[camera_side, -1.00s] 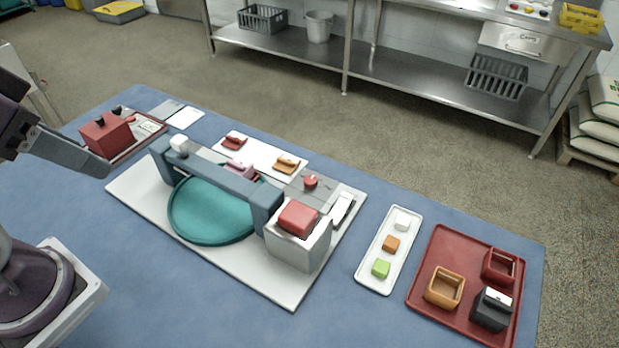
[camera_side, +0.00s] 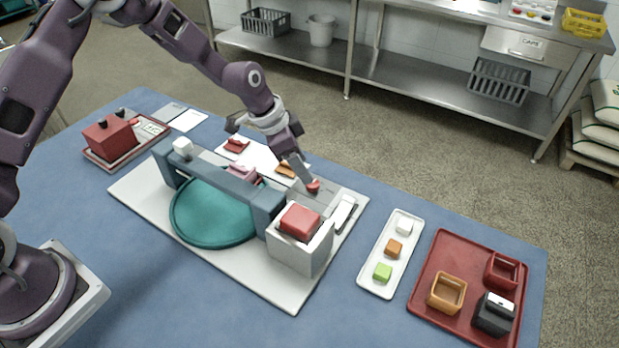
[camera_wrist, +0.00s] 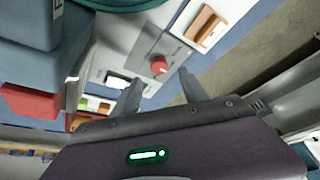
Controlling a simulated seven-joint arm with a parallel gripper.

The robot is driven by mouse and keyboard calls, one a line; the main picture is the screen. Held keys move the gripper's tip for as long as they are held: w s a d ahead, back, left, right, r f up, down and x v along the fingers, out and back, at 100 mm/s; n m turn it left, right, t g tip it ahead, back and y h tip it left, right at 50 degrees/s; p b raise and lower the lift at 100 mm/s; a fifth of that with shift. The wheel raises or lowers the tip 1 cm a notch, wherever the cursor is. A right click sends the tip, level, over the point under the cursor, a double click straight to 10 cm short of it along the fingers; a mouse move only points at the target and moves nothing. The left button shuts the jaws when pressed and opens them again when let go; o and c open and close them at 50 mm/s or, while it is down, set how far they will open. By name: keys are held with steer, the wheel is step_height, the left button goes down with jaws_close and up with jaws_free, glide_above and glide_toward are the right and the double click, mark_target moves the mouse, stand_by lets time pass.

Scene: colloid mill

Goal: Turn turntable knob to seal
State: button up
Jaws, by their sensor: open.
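The red knob (camera_side: 313,187) sits on a grey panel (camera_side: 322,201) at the back right of the white machine base. In the wrist view the knob (camera_wrist: 159,65) shows between and just beyond the fingertips. The teal turntable (camera_side: 210,218) lies under a blue-grey bridge (camera_side: 222,183); a sliver of its rim (camera_wrist: 120,4) shows at the wrist view's top. My gripper (camera_side: 307,179) is open and empty, tilted down close at the knob. Its two fingers (camera_wrist: 160,79) straddle the knob's line in the wrist view; I cannot tell whether they touch it.
A white block with a red top (camera_side: 301,222) stands in front of the panel. A white tray with colored cubes (camera_side: 378,278) and a red tray (camera_side: 431,262) lie to the right. A white plate with small pieces (camera_side: 262,157) lies behind. A red box (camera_side: 110,138) stands far left.

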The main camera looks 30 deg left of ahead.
mark_target(313, 187)
steer(key=x, duration=0.5)
steer(key=shift+f, duration=0.4)
jaws_close()
